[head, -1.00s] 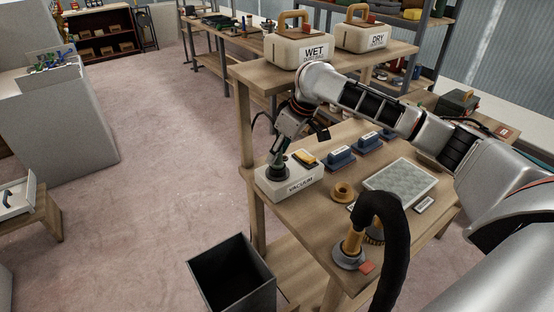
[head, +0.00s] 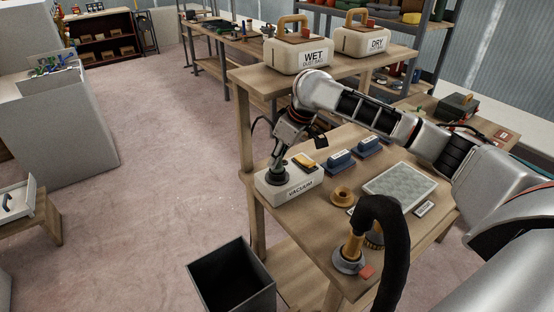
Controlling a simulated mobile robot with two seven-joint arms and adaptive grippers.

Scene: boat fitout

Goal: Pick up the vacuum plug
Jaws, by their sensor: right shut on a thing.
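The vacuum unit is a pale box labelled VACUUM (head: 300,188) at the left front corner of the wooden bench, with a yellow switch on top. My right gripper (head: 279,169) points down over the left end of this box. It is shut on the vacuum plug (head: 277,178), a dark round piece at the box's top. The fingers hide most of the plug, and I cannot tell whether it is clear of the box. My left gripper is not in view.
Two blue blocks (head: 340,161), a brass ring (head: 342,196) and a grey mesh panel (head: 400,186) lie on the bench. A black hose (head: 392,250) arches at the front. WET (head: 300,55) and DRY (head: 360,42) containers stand on the shelf above. A dark bin (head: 232,280) is below.

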